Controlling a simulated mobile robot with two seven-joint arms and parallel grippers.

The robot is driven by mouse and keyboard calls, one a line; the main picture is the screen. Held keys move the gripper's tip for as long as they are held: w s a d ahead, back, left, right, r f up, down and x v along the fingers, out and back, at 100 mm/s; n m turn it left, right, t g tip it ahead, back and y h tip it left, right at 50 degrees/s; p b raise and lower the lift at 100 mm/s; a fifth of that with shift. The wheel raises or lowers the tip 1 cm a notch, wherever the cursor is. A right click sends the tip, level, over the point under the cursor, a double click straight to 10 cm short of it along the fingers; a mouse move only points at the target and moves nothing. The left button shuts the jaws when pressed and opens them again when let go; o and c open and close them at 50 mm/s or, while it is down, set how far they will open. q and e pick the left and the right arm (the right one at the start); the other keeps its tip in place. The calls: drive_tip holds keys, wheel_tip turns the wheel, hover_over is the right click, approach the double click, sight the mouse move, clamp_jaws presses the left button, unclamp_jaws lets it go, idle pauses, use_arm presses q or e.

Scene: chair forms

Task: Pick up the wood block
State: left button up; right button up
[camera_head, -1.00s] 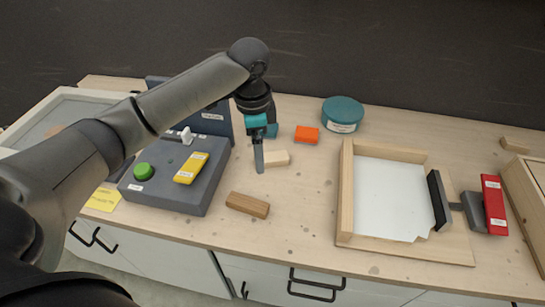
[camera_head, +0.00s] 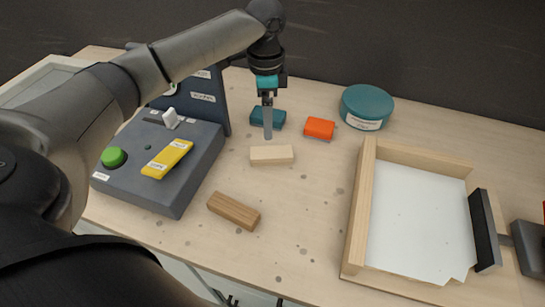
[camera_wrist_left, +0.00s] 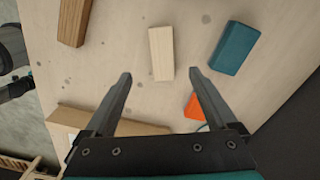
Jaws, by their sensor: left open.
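A pale wood block (camera_head: 271,155) lies on the table in the middle of the head view. A darker brown wood block (camera_head: 234,211) lies nearer the front, to its left. The brown block (camera_wrist_left: 73,20) is at the upper left there.
A teal block (camera_head: 272,117) and an orange block (camera_head: 319,128) lie behind the pale one. A round teal container (camera_head: 367,106) stands further right. A grey button box (camera_head: 165,195) is at left, a wood-framed tray (camera_head: 361,205) at right.

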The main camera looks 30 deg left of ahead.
use_arm(q)
drive_tip(key=b, duration=0.1)
hover_over(269, 152)
drive_tip(key=f, duration=0.5)
drive_tip(key=shift+s+f, duration=0.2)
drive_tip(key=shift+f, duration=0.5)
drive_tip(key=f, duration=0.1)
drive_tip(key=f+b, duration=0.1)
drive_tip(key=f, duration=0.1)
drive_tip(key=f+b, duration=0.1)
drive_tip(key=f, duration=0.1)
drive_tip(key=shift+w+f, duration=0.1)
drive_tip(key=shift+w, duration=0.2)
use_arm(e)
drive_tip(key=f, duration=0.1)
drive_tip(key=w+f, duration=0.1)
drive_tip(key=f, duration=0.1)
drive_tip(key=shift+w+d+f, duration=0.15)
drive_tip(key=shift+w+f, duration=0.05)
drive_tip(key=shift+f, duration=0.1)
use_arm(q)
drive_tip(key=c, duration=1.2)
clamp_jaws()
